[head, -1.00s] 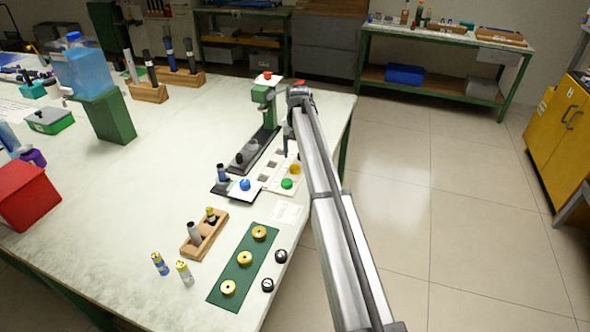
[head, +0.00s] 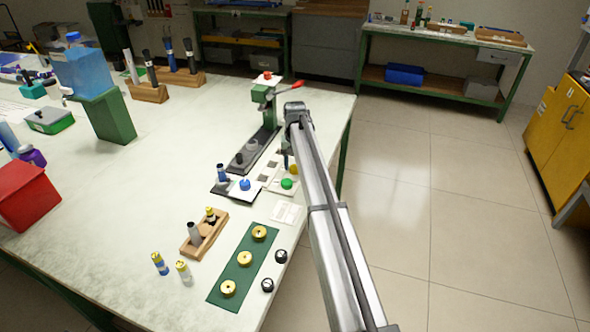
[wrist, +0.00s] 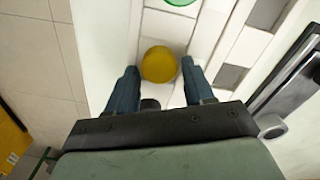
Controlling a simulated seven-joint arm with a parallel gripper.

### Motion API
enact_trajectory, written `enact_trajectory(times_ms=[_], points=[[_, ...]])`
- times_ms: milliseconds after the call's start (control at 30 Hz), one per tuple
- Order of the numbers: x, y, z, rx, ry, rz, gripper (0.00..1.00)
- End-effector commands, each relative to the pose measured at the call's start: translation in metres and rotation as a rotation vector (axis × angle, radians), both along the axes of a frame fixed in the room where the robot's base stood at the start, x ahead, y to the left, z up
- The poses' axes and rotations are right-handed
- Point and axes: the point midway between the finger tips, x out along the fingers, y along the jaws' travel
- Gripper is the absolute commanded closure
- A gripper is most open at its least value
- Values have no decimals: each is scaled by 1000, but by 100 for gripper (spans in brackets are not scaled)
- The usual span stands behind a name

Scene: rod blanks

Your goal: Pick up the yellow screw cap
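The yellow screw cap (wrist: 159,64) sits in the white tray (wrist: 168,27), seen from above in the wrist view. In the head view the cap (head: 294,169) shows beside my arm, partly covered by it. My gripper (wrist: 160,74) is open, with one dark blue finger on the left and one on the right of the cap. A gap shows between each finger and the cap. I cannot tell how high the fingertips are above the tray. In the head view my gripper (head: 285,160) is mostly hidden by my own arm.
A green cap (head: 287,183) sits in the same tray, in front of the yellow one. A green press with a red lever (head: 284,87) stands behind. A dark tray with a blue cap (head: 245,184) is to the left. The table's right edge is close to my arm.

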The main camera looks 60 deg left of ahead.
Motion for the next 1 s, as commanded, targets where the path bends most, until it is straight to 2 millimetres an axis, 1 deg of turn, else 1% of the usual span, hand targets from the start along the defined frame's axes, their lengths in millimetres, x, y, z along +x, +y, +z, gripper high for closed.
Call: enact_trajectory(times_ms=[33,67,400,433,767,867,1000], points=[[0,0,0,0,0,0,53],[0,0,0,0,0,0,56],[0,0,0,0,0,0,88],[0,0,0,0,0,0,91],[0,0,3,0,0,0,91],[0,0,10,1,0,0,91],[0,0,28,1,0,0,91]])
